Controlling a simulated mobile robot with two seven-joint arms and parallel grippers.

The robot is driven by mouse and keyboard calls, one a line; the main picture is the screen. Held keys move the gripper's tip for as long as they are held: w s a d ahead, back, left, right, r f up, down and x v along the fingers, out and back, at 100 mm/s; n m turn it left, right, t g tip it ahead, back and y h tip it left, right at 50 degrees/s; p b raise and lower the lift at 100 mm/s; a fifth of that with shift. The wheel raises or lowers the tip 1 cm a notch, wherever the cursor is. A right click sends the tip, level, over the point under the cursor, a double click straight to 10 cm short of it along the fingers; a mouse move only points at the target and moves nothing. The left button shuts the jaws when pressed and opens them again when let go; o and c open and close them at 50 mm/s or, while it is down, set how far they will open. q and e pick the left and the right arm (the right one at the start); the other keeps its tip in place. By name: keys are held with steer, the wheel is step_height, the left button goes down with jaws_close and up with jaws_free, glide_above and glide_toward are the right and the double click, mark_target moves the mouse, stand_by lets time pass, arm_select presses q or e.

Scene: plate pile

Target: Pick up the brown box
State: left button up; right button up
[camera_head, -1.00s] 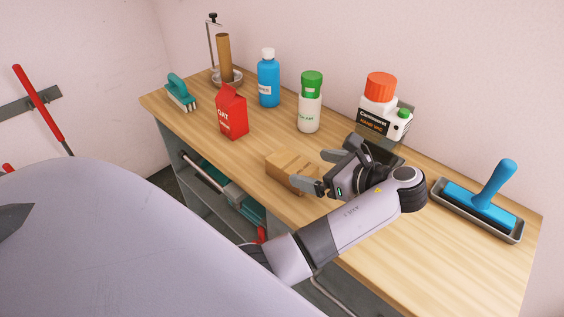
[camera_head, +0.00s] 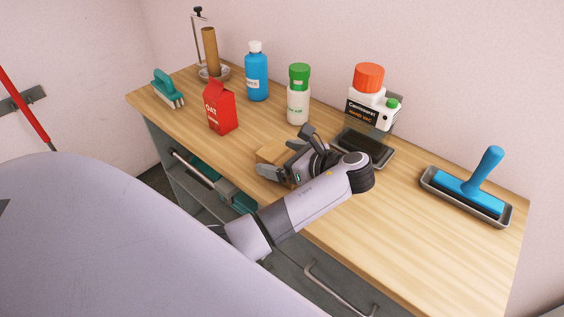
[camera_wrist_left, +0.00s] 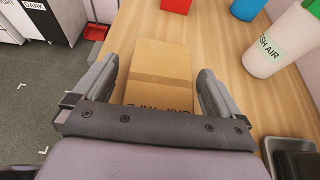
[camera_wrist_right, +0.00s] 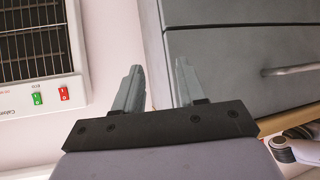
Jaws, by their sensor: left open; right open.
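The brown box (camera_head: 271,153) is a small cardboard box on the wooden counter, partly hidden by my left gripper in the head view. My left gripper (camera_head: 284,152) is open around the box. In the left wrist view the box (camera_wrist_left: 161,75) sits between the two fingers of the gripper (camera_wrist_left: 158,88), with a narrow gap at its right side. My right gripper (camera_wrist_right: 157,82) is open and empty in the right wrist view, in front of a grey cabinet.
A dark tray (camera_head: 362,147) lies right of the gripper.

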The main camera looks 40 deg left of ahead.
arm_select(q)
steer(key=shift+c, duration=0.3)
steer(key=c, duration=1)
steer(key=shift+r, duration=0.15)
